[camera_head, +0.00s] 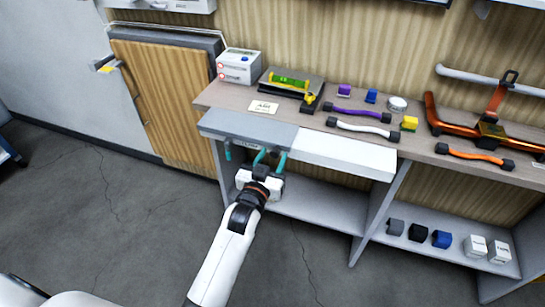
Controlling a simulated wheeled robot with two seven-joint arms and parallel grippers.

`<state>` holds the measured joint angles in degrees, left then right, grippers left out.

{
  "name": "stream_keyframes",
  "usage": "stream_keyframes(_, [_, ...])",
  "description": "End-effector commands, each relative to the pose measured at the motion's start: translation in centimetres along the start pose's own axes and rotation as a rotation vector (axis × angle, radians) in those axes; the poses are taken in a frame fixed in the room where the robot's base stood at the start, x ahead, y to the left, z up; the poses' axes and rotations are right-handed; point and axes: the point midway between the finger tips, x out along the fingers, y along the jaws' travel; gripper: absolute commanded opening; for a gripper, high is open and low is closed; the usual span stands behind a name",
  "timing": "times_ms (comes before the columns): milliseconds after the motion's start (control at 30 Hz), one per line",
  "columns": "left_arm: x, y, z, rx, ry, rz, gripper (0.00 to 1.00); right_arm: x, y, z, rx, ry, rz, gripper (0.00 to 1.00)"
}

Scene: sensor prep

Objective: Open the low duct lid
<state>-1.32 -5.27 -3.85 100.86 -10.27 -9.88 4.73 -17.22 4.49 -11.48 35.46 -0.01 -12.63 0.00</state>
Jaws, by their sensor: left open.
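A grey flat panel (250,127) lies along the front left edge of the bench, with a small label on its front edge. A white flat panel (345,153) continues it to the right. No readable mark tells me for certain which is the duct lid. My left gripper (268,158) has teal fingers, spread open and empty, just below the front edge of the grey panel. I cannot tell whether they touch it. A small teal piece (228,149) shows under the panel's left part. My left arm partly hides the shelf below. My right gripper is not in view.
The bench top (310,121) holds a white box (238,66), a dark case with a green level (289,82), coloured blocks and several cables. Small blocks stand on the lower right shelf (452,254). A wooden panel (166,103) stands left. The floor in front is clear.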

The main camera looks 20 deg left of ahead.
Motion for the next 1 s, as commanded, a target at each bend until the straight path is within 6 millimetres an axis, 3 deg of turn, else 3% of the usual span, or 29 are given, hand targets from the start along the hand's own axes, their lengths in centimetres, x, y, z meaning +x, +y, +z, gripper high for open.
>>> stream_keyframes(367, [0.6,0.0,0.0,-0.001,0.000,0.000,0.45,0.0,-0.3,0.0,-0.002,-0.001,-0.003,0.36])
stream_keyframes(633, [0.6,0.0,0.0,-0.001,0.000,0.000,0.01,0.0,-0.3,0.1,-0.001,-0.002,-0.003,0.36])
stream_keyframes(1000, [1.6,0.0,0.0,-0.002,-0.001,-0.001,0.00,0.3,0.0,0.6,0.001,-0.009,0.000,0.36])
